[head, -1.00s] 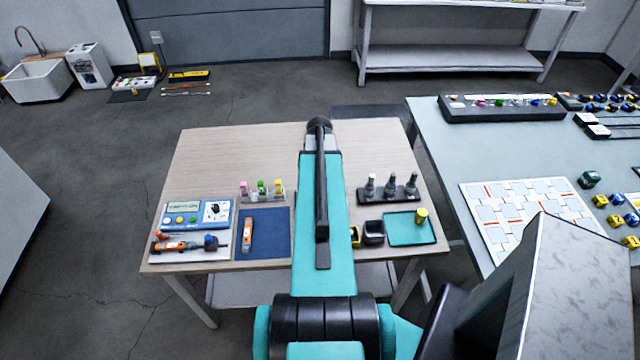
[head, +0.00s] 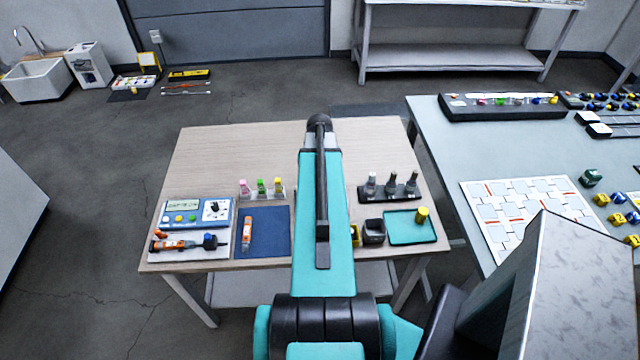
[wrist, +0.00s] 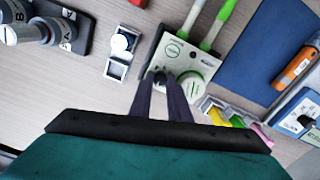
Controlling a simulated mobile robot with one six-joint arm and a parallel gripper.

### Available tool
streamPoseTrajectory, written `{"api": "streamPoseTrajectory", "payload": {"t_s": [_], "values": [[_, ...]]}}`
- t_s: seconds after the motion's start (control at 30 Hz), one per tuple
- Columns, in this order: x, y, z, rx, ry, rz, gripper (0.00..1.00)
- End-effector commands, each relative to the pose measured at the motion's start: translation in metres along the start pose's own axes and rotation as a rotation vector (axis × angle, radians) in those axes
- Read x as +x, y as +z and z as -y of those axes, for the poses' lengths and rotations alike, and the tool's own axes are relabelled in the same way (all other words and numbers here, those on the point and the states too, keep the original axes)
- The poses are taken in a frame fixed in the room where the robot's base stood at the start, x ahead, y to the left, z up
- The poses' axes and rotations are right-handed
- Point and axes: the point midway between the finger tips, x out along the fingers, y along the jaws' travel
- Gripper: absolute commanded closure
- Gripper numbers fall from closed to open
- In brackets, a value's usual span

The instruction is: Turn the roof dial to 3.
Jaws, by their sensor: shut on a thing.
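A pale box with a control panel (wrist: 206,66) shows in the wrist view, just beyond my fingertips. A round pale dial (wrist: 192,86) with a light line across it sits on its panel, right of my fingers. A smaller round knob (wrist: 172,50) sits above the fingertips. My gripper (wrist: 163,78) is shut on a small dark knob at the near left edge of the panel, mostly hidden by the fingers. The numbers around the dials are too small to read. In the head view my arm hides the box and my gripper.
A small metal holder (wrist: 119,55) and a black rack (wrist: 70,30) are at left. A blue mat (head: 264,232) lies left of my arm.

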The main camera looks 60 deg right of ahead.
Motion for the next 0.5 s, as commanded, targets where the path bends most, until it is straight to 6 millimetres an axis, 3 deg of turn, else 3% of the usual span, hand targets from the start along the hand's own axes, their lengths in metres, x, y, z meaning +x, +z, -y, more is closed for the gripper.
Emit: {"api": "streamPoseTrajectory", "payload": {"t_s": [0.5], "values": [[0.0016,-0.0002,0.0002,0.443,0.000,-0.001,1.00]]}}
